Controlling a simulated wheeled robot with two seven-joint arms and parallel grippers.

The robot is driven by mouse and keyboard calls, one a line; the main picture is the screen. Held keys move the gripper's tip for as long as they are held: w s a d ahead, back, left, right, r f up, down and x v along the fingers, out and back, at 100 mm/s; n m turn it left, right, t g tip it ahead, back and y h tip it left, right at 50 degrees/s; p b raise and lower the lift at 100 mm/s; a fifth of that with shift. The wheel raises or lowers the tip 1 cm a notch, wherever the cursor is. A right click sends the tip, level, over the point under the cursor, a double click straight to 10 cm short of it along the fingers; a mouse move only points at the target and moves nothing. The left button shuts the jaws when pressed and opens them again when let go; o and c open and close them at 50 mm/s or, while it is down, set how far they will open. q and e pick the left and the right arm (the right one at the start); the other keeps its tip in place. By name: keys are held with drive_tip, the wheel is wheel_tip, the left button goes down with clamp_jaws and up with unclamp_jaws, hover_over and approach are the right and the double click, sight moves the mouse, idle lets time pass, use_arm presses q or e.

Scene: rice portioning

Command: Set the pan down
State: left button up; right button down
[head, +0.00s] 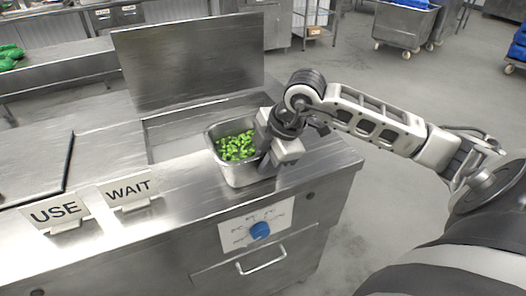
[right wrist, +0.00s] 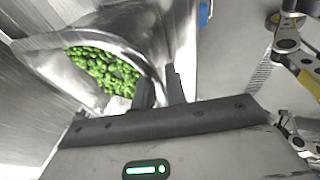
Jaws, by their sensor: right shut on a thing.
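A deep steel pan (head: 240,175) with green vegetable pieces (head: 237,147) in it is upright at the front right of the steel counter. It also shows in the right wrist view (right wrist: 130,28). My right gripper (head: 270,150) is at the pan's right side, with its fingers (right wrist: 161,90) shut on the pan's rim. I cannot tell whether the pan's bottom touches the counter (head: 185,198). My left gripper is in neither view.
A rectangular opening (head: 180,135) with a raised lid (head: 188,62) lies behind the pan. USE (head: 56,212) and WAIT (head: 129,190) signs stand at the left.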

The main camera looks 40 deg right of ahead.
drive_tip(key=shift+w+r, duration=0.1)
drive_tip(key=c, duration=1.4)
unclamp_jaws()
drive_tip(key=shift+c, duration=0.2)
drive_tip(key=shift+s+d+r, duration=0.1)
drive_tip(key=shift+s+r, duration=0.15)
drive_tip(key=shift+r, duration=0.05)
drive_tip(key=v, duration=1.1)
drive_tip(key=shift+b, duration=0.4)
drive_tip(key=shift+s, duration=0.1)
